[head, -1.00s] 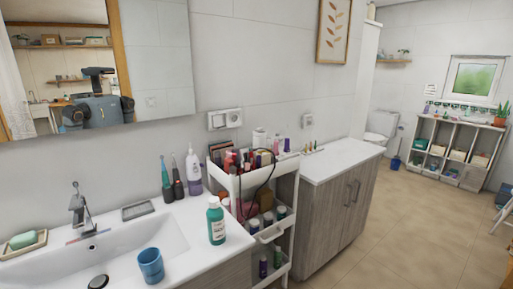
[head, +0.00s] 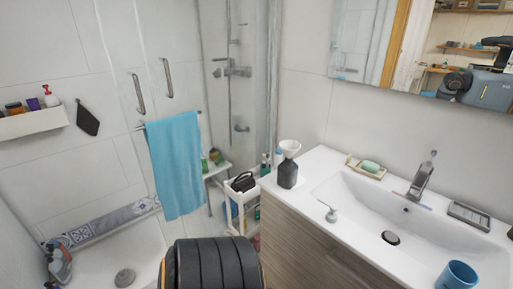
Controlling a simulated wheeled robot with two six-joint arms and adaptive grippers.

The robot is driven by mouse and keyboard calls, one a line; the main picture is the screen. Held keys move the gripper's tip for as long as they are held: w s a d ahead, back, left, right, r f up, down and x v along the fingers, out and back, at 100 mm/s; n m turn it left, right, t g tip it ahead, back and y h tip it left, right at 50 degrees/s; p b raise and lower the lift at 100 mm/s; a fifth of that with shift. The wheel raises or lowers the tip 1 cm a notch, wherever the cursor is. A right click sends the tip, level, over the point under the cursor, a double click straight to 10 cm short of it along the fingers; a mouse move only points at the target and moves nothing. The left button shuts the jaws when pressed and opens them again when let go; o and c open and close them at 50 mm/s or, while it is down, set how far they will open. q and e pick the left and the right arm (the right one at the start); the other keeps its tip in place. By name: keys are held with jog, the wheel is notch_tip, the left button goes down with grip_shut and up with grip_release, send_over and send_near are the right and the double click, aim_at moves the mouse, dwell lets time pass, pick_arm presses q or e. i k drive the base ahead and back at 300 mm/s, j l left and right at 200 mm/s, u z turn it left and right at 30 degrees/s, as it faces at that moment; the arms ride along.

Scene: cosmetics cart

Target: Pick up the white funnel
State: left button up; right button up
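The white funnel (head: 290,146) sits upright on the top of a dark grey bottle (head: 288,174). The bottle stands at the left end of the white sink counter, near the wall. Its lower stem is hidden, so I cannot tell how deep it goes into the bottle neck. Neither of my grippers shows in the head view.
A small white pump top (head: 328,211) lies on the counter's front edge. A blue cup (head: 457,275), a soap dish (head: 366,169) and a tap (head: 422,180) surround the basin. A slim white cart (head: 242,206) stands left of the counter. A blue towel (head: 177,165) hangs beyond.

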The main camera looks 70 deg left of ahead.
aim_at(290, 147)
jog(key=u, duration=2)
jog(key=i+j+z, duration=0.05)
